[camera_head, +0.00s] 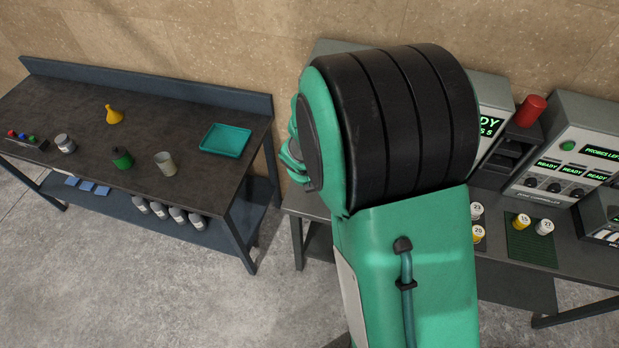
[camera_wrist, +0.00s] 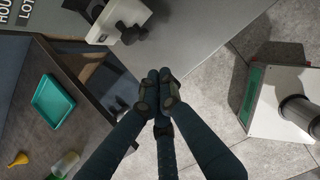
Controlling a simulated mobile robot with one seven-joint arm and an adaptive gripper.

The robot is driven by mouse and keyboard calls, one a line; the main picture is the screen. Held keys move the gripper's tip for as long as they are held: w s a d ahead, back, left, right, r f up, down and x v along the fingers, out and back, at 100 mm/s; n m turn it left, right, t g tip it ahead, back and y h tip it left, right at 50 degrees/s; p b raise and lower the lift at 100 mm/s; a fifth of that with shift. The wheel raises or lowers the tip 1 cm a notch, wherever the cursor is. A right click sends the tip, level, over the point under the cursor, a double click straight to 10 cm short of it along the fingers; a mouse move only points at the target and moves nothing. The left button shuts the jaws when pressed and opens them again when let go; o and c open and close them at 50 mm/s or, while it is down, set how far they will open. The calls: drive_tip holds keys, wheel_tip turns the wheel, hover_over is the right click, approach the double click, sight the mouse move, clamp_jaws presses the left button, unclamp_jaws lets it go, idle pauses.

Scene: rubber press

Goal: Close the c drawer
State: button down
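I cannot pick out the c drawer for certain in either view. In the wrist view a grey panel (camera_wrist: 205,28) with part of some lettering at its left end fills the top. A black knob or handle on a pale mount (camera_wrist: 128,22) sits at its edge. My gripper (camera_wrist: 160,92) has its dark fingers drawn together, with nothing visible between them. The fingertips appear over or close to the lower edge of the panel; contact cannot be told.
A dark bench (camera_head: 185,98) at left holds a teal tray (camera_head: 225,140), a yellow funnel (camera_head: 114,114) and small containers. At right, a control box (camera_head: 570,150) and small weights (camera_head: 544,227) stand on another bench. Open floor (camera_head: 130,290) lies in front.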

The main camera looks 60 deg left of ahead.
drive_tip(key=shift+w+a+f+p, duration=0.3)
drive_tip(key=shift+w+a+f, duration=0.2)
drive_tip(key=shift+w+a, duration=0.35)
drive_tip(key=shift+w+a+f+p, duration=0.25)
drive_tip(key=shift+w+a+f, duration=0.2)
drive_tip(key=shift+w+a, duration=0.4)
drive_tip(key=shift+d, duration=0.1)
drive_tip(key=shift+w+a+p, duration=2.3)
drive_tip(key=shift+w+a, duration=0.05)
drive_tip(key=shift+w, duration=0.1)
